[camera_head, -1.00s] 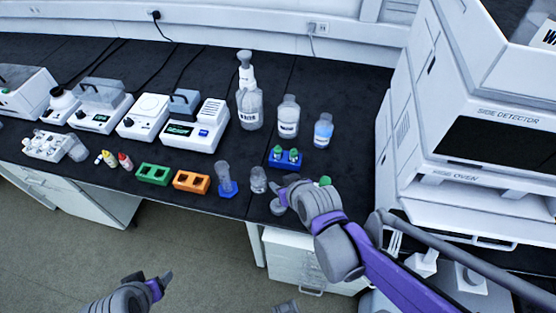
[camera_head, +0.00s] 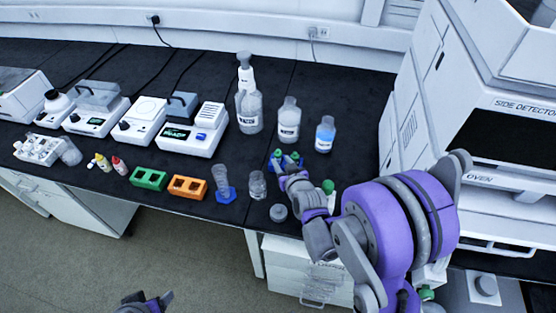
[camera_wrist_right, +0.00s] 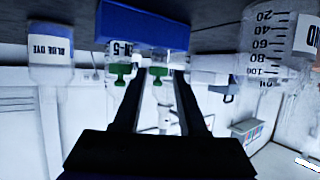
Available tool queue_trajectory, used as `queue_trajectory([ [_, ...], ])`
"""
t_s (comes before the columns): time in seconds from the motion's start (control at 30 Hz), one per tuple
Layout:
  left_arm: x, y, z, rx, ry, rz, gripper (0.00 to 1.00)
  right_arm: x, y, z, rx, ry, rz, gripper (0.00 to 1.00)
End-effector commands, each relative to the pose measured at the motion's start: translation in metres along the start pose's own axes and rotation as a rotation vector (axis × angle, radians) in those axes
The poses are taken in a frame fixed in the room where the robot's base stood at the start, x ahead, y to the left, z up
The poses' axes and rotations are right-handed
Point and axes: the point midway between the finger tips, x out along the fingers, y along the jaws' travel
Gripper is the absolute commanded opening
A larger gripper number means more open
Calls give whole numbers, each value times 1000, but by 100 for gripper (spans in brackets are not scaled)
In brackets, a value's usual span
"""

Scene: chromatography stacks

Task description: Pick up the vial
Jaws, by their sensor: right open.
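Two small clear vials with green caps stand in a blue rack (camera_head: 277,168) in the head view. The left vial (camera_head: 278,154) and right vial (camera_head: 295,156) are partly covered by my right gripper (camera_head: 283,172), at the rack's near side. The right wrist view is upside down. There, one vial's green cap (camera_wrist_right: 157,82) lies between the two open fingers of the right gripper (camera_wrist_right: 160,75), and the other green cap (camera_wrist_right: 121,73) is outside them. The blue rack (camera_wrist_right: 145,30) is at the top. My left gripper (camera_head: 148,299) shows only partly at the bottom edge.
A glass beaker (camera_head: 257,185) and a grey round lid (camera_head: 278,212) are left of the gripper. A blue dye bottle (camera_head: 325,135) and a larger bottle (camera_head: 288,122) stand behind the rack. The white detector stack (camera_head: 500,120) is close on the right.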

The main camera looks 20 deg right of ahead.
Motion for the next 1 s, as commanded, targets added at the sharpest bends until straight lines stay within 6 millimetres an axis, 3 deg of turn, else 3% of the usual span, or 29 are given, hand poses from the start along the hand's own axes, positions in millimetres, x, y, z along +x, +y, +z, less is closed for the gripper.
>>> queue_trajectory([
  [0.33, -5, 0, -4, 0, 2, 0, 70, 46, 1, -10, -1, -1, 0, 41],
  [0.63, -5, 0, -4, 0, 2, 0, 70, 50, 1, -10, -1, -1, 0, 41],
  [0.87, -5, 0, -4, 0, 2, 0, 70, 50, 1, -10, -1, -1, 0, 0],
  [1.0, -5, 0, -4, 0, 2, 0, 70, 50, 1, -10, -1, -1, 0, 0],
])
